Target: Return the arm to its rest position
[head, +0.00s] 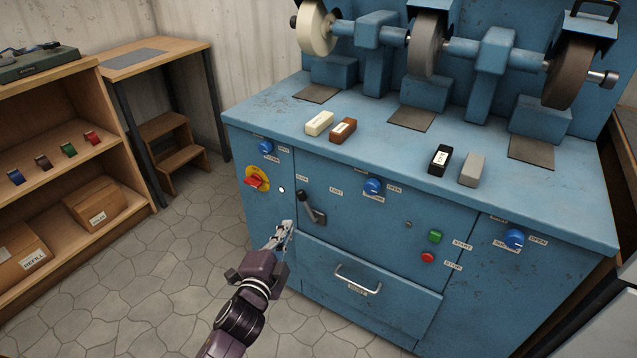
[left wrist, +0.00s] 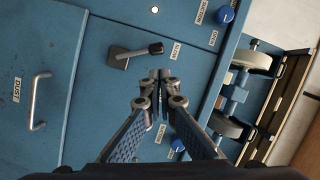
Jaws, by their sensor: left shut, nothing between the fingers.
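My left gripper (head: 287,228) is shut and empty in front of the blue machine cabinet (head: 385,270). It also shows in the left wrist view (left wrist: 160,76), with its fingertips together. A lever with a black knob (head: 311,207) sits on the cabinet front, just right of and above the gripper. The same lever (left wrist: 134,54) is beside the fingertips in the left wrist view. I cannot tell whether the fingertips touch the cabinet; nothing is between them. My right gripper is not in view.
A red and yellow rotary switch (head: 256,179) and a drawer handle (head: 357,281) are on the cabinet front. Grinding wheels (head: 426,45) and several bars (head: 320,123) are on top. A wooden shelf (head: 80,150) stands at left. The stone floor (head: 140,265) between is clear.

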